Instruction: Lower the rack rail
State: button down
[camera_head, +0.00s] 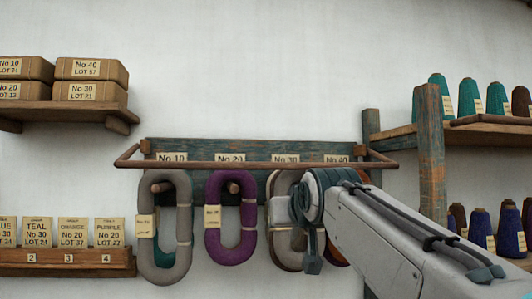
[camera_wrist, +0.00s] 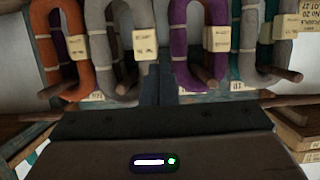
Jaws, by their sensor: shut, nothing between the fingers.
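The rack rail (camera_head: 225,165) is a thin brown bar on side arms, running across the front of the blue-green rack board (camera_head: 260,146). It lies level with the lower part of the number labels, above the pegs. In the wrist view, which is upside down, parts of a brown bar (camera_wrist: 288,102) show at both sides behind the hand. My gripper (camera_wrist: 160,84) is shut and empty, its dark fingers together in front of the rack. In the head view my wrist covers the rack's right part, and the fingertips cannot be made out.
A grey hank (camera_head: 179,225) and a purple hank (camera_head: 217,243) hang on pegs; more hang behind my wrist, including an orange one (camera_wrist: 47,55). Shelves hold boxes (camera_head: 92,70) at left and cones (camera_head: 470,97) at right, beside a post (camera_head: 430,150). The wall above is clear.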

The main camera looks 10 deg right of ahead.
notch_tip(320, 180, up, 17)
jog(key=t+p, duration=0.3)
jog(key=p, duration=0.1)
jog(key=w+f+p, duration=0.4)
jog(key=w, duration=0.7)
jog(key=shift+w+d+p, duration=0.2)
jog(key=shift+w+p, duration=0.15)
jog(key=shift+p, duration=0.05)
jog(key=shift+f, duration=0.1)
